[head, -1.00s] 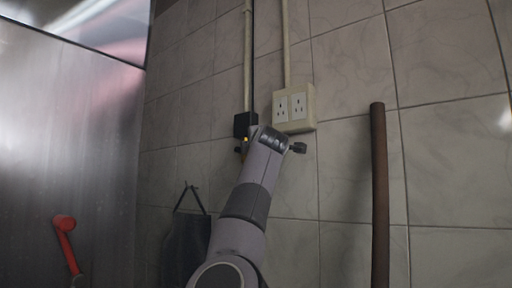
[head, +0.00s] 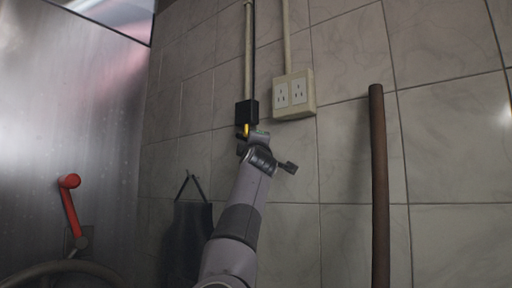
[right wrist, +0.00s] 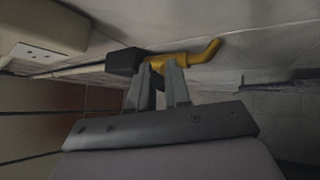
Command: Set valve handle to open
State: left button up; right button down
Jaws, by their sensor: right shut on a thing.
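A yellow handle (right wrist: 190,58) with a bent end sticks out from a black box (right wrist: 124,64) on the tiled wall. In the head view a small part of the yellow handle (head: 246,131) shows just under the black box (head: 246,112). My right gripper (right wrist: 160,66) is at the handle near the black box, its two fingers shut on it. In the head view my right wrist hides most of the handle and the fingers. My left gripper is not in view.
A white socket plate (head: 294,94) is right of the black box. A brown pole (head: 378,180) stands further right. A dark apron-like cloth (head: 190,238) hangs at lower left. A red lever (head: 69,205) is by the metal panel (head: 70,120).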

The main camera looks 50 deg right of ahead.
jog(key=shift+w+f+m+h, duration=0.2)
jog(key=shift+f+m+h, duration=0.1)
jog(key=shift+m+h, duration=0.3)
jog(key=shift+w+f+m+h, duration=0.15)
jog(key=shift+f+m+h, duration=0.2)
jog(key=shift+m, duration=0.45)
jog(key=shift+g+h, duration=0.25)
jog(key=shift+g, duration=0.05)
jog(key=c, duration=1.2)
grip_release()
jog(key=shift+b+v, duration=2.05)
jog(key=shift+v, duration=1.55)
